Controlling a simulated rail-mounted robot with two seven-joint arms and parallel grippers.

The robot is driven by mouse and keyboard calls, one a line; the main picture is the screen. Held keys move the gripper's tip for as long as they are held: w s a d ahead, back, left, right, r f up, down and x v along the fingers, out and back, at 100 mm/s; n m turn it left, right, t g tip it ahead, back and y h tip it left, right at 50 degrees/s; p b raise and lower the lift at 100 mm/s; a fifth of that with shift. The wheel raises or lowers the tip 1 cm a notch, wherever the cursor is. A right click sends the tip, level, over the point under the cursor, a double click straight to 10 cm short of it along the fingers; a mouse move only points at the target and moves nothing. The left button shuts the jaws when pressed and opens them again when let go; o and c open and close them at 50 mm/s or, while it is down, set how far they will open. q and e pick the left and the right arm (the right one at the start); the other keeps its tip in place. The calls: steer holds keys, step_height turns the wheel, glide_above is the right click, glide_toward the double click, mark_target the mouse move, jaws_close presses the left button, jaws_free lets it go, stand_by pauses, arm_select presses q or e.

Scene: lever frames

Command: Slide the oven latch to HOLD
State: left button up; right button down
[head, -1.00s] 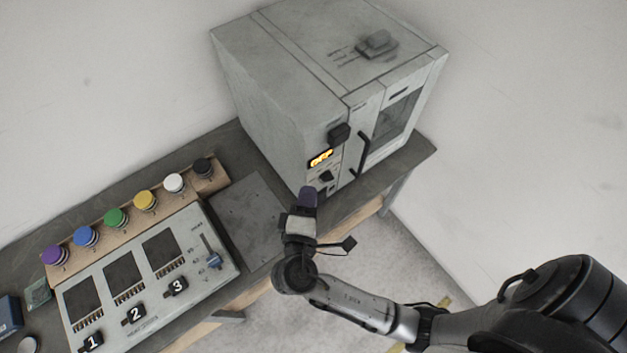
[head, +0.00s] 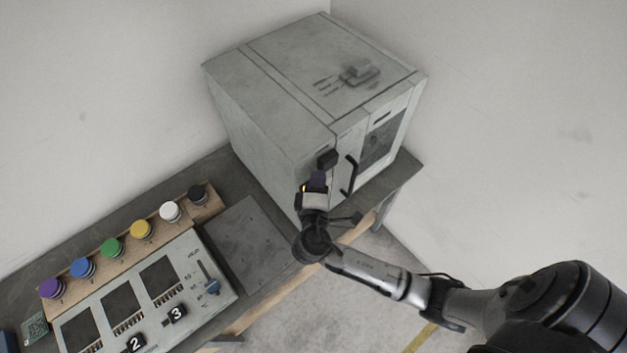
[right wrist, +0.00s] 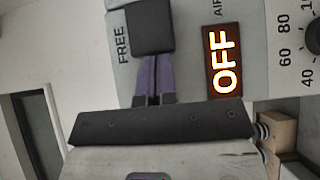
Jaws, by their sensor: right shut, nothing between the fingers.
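The oven (head: 270,110) is a grey box on the bench, with a dark-windowed door and a black handle (head: 350,175). Its latch (head: 327,158) is a black block high on the front panel, left of the door handle. In the right wrist view the latch (right wrist: 150,27) sits beside the word FREE; no HOLD mark shows. My right gripper (head: 318,180) is shut and empty, its purple fingertips (right wrist: 152,62) right at the latch's edge. I cannot tell whether they touch. The gripper hides most of the panel below the latch in the head view. My left gripper is not in view.
An orange OFF display (right wrist: 222,62) and a numbered dial (right wrist: 313,35) are close beside the fingers. A bare plate (head: 250,245) lies between.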

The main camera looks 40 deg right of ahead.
steer(key=d, duration=0.4)
steer(key=shift+s+d, duration=0.1)
steer(key=shift+d, duration=0.05)
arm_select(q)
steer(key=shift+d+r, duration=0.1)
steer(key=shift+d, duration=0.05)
arm_select(e)
steer(key=shift+a, duration=0.65)
steer(key=b, duration=0.3)
glide_toward(328, 167)
steer(key=s+a, duration=0.1)
steer(key=a, duration=0.3)
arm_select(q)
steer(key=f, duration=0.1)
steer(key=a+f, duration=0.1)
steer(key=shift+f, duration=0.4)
arm_select(e)
steer(key=shift+a+f, duration=0.1)
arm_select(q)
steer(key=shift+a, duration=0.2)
